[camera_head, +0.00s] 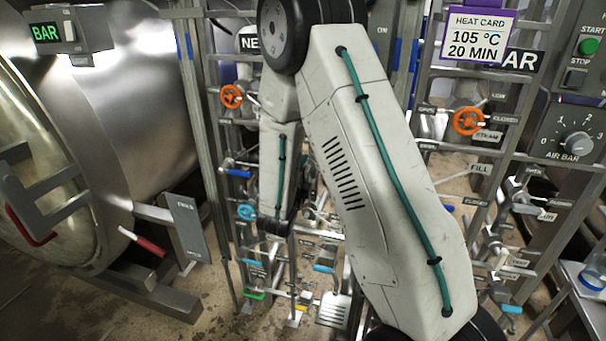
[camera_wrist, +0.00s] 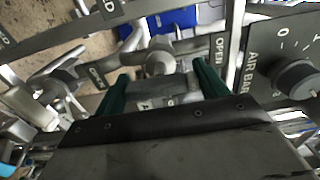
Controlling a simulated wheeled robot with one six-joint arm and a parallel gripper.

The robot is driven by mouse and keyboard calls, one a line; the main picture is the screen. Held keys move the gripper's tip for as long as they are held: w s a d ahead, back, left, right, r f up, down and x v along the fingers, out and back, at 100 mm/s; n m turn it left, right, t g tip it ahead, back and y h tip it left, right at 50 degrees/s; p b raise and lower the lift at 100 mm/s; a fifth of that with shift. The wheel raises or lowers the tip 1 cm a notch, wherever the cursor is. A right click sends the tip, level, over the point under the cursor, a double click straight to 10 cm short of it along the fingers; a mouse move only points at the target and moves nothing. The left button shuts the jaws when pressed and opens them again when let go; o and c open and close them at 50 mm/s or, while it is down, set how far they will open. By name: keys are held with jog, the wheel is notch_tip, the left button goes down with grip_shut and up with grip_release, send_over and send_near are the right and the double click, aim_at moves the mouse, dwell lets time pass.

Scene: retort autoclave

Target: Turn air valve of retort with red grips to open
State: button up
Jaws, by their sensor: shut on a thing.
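In the wrist view my gripper (camera_wrist: 160,86) has its two green fingers on either side of a grey metal valve handle (camera_wrist: 165,88) and is shut on it. The round valve hub (camera_wrist: 159,63) stands just beyond the fingertips. An OPEN label (camera_wrist: 220,46) is right of the hub, and the AIR BAR dial (camera_wrist: 296,78) is farther right. The valve's own name label is mostly hidden. In the head view my arm covers the middle of the panel, and the fingers cannot be made out. The retort (camera_head: 130,100) with red grips (camera_head: 143,242) stands at the left.
Orange handwheels (camera_head: 468,121) and (camera_head: 231,96) sit on the pipe racks. Metal rails and pipes leave little free room around my arm.

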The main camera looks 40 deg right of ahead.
jog(key=shift+w+a, duration=0.1)
dwell(0.4)
jog(key=o, duration=1)
jog(key=v, duration=0.7)
jog(key=shift+s+a, duration=0.25)
jog(key=shift+a, duration=0.05)
